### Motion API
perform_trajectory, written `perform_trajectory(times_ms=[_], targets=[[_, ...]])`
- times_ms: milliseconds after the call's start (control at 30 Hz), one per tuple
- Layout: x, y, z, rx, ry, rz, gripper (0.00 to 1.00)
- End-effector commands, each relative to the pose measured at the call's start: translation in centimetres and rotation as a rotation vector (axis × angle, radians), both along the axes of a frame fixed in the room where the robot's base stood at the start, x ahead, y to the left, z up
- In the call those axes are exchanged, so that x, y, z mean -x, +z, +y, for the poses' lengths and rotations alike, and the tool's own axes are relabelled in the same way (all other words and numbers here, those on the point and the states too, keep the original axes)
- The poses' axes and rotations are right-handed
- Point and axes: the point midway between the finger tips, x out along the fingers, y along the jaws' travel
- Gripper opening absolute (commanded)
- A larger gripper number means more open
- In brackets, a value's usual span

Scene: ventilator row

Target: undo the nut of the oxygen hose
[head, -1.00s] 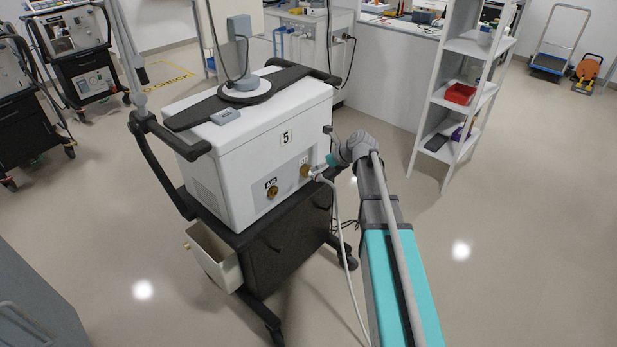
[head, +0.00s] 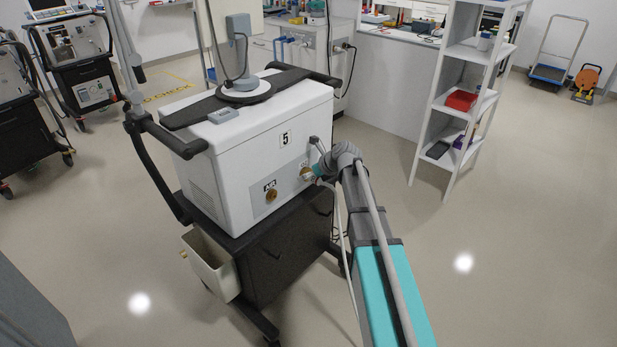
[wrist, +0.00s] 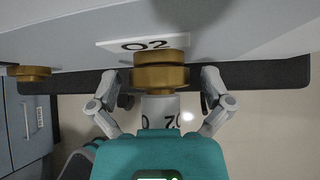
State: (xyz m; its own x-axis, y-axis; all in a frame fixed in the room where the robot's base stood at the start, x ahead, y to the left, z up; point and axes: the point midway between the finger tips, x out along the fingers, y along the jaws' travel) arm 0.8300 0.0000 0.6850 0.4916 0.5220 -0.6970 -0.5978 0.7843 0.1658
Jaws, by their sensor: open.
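The brass nut (wrist: 160,78) of the oxygen hose sits on its port under the O2 label (wrist: 145,44) in the wrist view. In the head view the brass O2 fitting (head: 304,174) is on the front panel of ventilator 5 and is partly covered by my gripper. The white hose end (wrist: 159,108) with printed marks comes out from the nut towards my palm. My gripper (wrist: 160,90) is open, one finger on each side of the nut and hose end, with a visible gap on both sides.
A second brass fitting, marked AIR (head: 271,195), is left of the O2 fitting and also shows in the wrist view (wrist: 30,73). The ventilator (head: 255,150) stands on a dark cart (head: 290,245). A white shelf rack (head: 470,50) stands at the right, with clear floor before it.

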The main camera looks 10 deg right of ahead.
Motion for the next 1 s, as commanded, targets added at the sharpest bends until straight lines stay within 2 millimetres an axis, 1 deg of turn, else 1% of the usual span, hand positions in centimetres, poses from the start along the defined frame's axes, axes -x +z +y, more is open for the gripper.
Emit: perform_trajectory(times_ms=[100,133,267,300,367,400,467,500,567,833,1000], targets=[[0.00,0.02,-0.01,0.000,0.000,0.000,1.00],[0.01,0.01,-0.01,0.000,0.000,0.000,0.96],[0.01,0.02,-0.02,0.000,0.000,0.000,0.72],[0.01,0.02,-0.02,0.000,0.000,0.000,0.65],[0.01,0.02,-0.02,0.000,0.000,0.000,0.54],[0.01,0.02,-0.02,0.000,0.000,0.000,0.46],[0.00,0.02,-0.03,0.000,0.000,0.000,0.35],[0.00,0.02,-0.03,0.000,0.000,0.000,0.28],[0.00,0.01,-0.03,0.000,0.000,0.000,0.18],[0.03,-0.01,-0.01,0.015,0.001,-0.012,0.17],[0.10,-0.05,0.02,0.055,0.000,-0.042,0.17]])
